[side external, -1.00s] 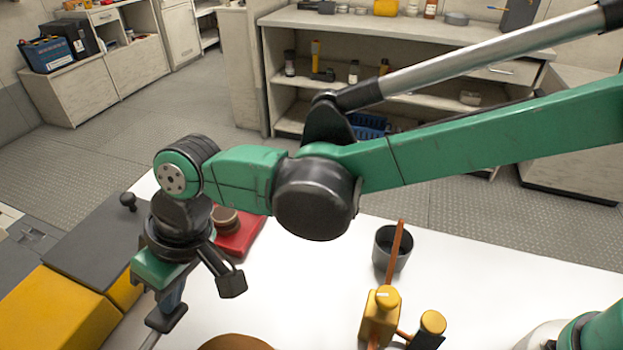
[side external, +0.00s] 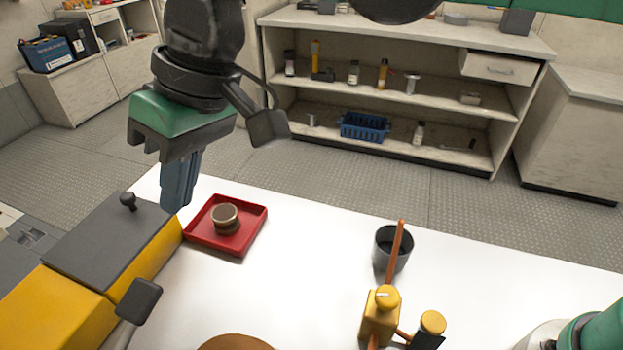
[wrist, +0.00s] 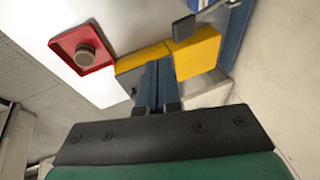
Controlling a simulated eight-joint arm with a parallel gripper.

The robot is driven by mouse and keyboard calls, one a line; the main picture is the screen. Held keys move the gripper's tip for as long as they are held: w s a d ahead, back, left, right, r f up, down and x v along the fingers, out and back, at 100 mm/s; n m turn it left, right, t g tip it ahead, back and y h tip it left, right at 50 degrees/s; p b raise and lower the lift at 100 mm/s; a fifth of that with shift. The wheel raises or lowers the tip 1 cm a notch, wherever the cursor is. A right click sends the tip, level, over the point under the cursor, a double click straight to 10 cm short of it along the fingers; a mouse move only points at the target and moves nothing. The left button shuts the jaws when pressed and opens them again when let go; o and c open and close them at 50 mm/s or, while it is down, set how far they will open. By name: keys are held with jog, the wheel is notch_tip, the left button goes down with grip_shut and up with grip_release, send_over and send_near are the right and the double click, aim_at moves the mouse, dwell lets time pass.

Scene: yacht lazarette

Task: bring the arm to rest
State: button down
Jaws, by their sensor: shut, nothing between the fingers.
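My gripper (side external: 178,182) is raised above the work surface, pointing down, with its blue fingers shut together and nothing between them. In the side view it hangs near the dark lid of the yellow box and left of the red tray. In the wrist view the closed fingers (wrist: 155,85) show in front of the yellow box. The red tray (side external: 257,222) lies flat on the white table, and a round brown-topped item (side external: 225,217) stands in it. The tray also shows in the wrist view (wrist: 63,45), left of the fingers.
A yellow box (side external: 60,305) with a grey lid (side external: 105,245) and a black knob borders the table's left. A dark cup (side external: 391,250) with a brown stick and a yellow fitting (side external: 380,318) stand right. A round brown thing (side external: 235,343) is at the front. The middle white table (side external: 300,270) is clear.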

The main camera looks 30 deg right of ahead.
dwell(0.5)
jog(key=w+d+m+t, duration=0.3)
jog(key=d+m, duration=0.1)
jog(key=d, duration=1.1)
jog(key=s+d+f+m+t+h, duration=0.2)
jog(key=d+f, duration=0.1)
jog(key=d, duration=0.5)
jog(key=s+d+f+m+t+h, duration=0.1)
jog(key=s+d+f+m+h, duration=0.1)
jog(key=d, duration=0.7)
notch_tip(320, 180, down, 2)
jog(key=shift+s+d+f+t, duration=0.1)
jog(key=shift+s+d+t, duration=0.25)
jog(key=shift+s, duration=0.4)
jog(key=shift+a, duration=0.1)
